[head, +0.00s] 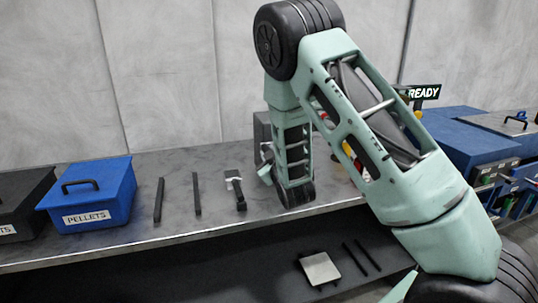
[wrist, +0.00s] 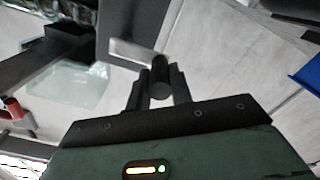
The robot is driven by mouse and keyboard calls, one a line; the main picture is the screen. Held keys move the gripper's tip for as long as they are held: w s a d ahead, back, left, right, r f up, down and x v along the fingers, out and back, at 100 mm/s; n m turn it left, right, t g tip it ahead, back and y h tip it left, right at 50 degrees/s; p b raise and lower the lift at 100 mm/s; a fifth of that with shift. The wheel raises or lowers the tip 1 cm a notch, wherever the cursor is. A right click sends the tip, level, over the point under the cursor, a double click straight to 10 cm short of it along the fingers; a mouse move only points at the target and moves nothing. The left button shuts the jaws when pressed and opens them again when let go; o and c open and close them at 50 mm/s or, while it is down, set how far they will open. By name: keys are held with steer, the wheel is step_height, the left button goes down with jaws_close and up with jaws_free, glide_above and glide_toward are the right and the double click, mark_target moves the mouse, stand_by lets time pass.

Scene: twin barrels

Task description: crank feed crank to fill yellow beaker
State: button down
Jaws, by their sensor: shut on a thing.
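In the wrist view my gripper (wrist: 158,92) has its two dark fingers closed on either side of a dark round crank handle (wrist: 160,70). The handle stands at the end of a pale crank arm (wrist: 128,50), which runs to a dark grey body at upper left. In the head view my arm hides the gripper and most of the crank. Small yellow and red patches (head: 348,151) show through my arm; I cannot tell whether they belong to the yellow beaker. A clear glass-like vessel (wrist: 70,88) shows at left in the wrist view.
A blue lidded box marked PELLETS (head: 95,195) and a black box (head: 22,203) stand at left on the grey bench (head: 150,235). Dark bars and a small tool (head: 236,190) lie between them and my arm. A READY sign (head: 422,92) and blue cabinets (head: 450,145) are at right.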

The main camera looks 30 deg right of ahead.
steer(key=c, duration=1.3)
jaws_free()
steer(key=shift+d, duration=0.1)
steer(key=shift+o, duration=0.2)
steer(key=p+v, duration=1.3)
steer(key=v, duration=0.4)
steer(key=shift+s, duration=0.25)
steer(key=shift+r, duration=0.1)
